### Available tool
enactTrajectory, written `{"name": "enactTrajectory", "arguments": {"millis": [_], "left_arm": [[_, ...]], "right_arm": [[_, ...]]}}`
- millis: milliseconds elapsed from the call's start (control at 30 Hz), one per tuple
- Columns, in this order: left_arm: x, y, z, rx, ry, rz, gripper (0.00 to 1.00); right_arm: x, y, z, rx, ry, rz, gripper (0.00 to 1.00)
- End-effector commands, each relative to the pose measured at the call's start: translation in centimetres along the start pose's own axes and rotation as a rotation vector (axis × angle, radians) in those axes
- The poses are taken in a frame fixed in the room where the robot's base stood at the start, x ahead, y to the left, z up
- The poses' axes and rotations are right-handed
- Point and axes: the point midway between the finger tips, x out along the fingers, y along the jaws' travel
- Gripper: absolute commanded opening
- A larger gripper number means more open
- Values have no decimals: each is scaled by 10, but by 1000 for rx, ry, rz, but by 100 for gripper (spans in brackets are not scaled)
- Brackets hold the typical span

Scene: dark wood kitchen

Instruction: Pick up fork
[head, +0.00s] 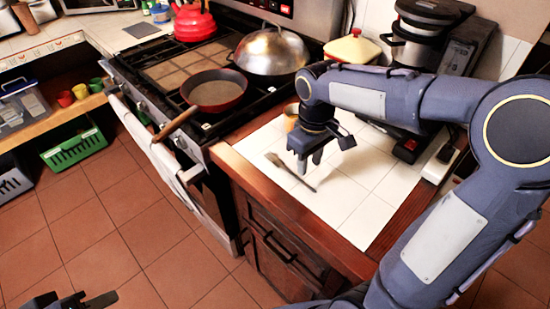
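A slim grey-brown utensil, which looks like the fork (281,165), lies flat on the white tiled counter, its wider end to the upper left and its thin handle to the lower right. Its tines are too small to make out. My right gripper (309,166) points down just above and beside the middle of it, its two fingers a little apart with nothing seen between them. I cannot tell whether the fingertips touch the utensil. My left gripper (72,301) shows only in part at the bottom left edge, over the floor.
A tan cup (291,117) stands close behind my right gripper. The stove to the left holds a red pan (214,91) and a domed silver lid (271,51). A dark appliance (417,40) and a power strip (440,162) line the wall. The front counter tiles are bare.

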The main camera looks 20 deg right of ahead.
Motion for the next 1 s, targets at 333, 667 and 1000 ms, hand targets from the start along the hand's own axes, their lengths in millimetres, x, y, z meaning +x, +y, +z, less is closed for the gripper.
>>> {"name": "enactTrajectory", "arguments": {"millis": [333, 667, 1000], "left_arm": [[0, 0, 0, 0, 0, 0, 36], [1, -1, 1, 0, 0, 0, 36], [1, -1, 1, 0, 0, 0, 36]], "right_arm": [[46, -10, -2, 1, -5, -4, 33], [67, -9, -3, 2, 2, -2, 33], [66, -9, -3, 3, 1, -2, 2]]}}
